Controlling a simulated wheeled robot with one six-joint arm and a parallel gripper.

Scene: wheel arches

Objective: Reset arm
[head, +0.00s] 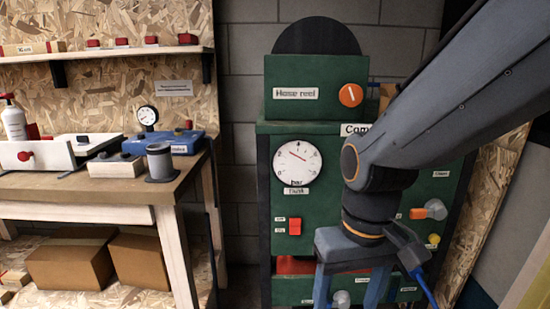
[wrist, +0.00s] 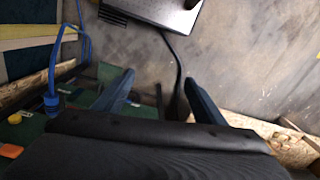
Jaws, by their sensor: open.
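My arm reaches in from the upper right of the head view and bends down at its wrist. My gripper (head: 348,286) points down in front of the green machine cabinet (head: 262,205), its two fingers apart with nothing between them. The wrist view also shows my gripper (wrist: 160,92), with the fingers spread over the floor. My arm hides part of the cabinet's right side and of a label.
The cabinet carries a white dial gauge (head: 298,163), a red switch (head: 294,226) and an orange knob (head: 351,95). A wooden workbench (head: 100,188) with several tools stands left. Cardboard boxes (head: 140,268) sit below it. Grey floor (wrist: 250,75) lies open in the wrist view.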

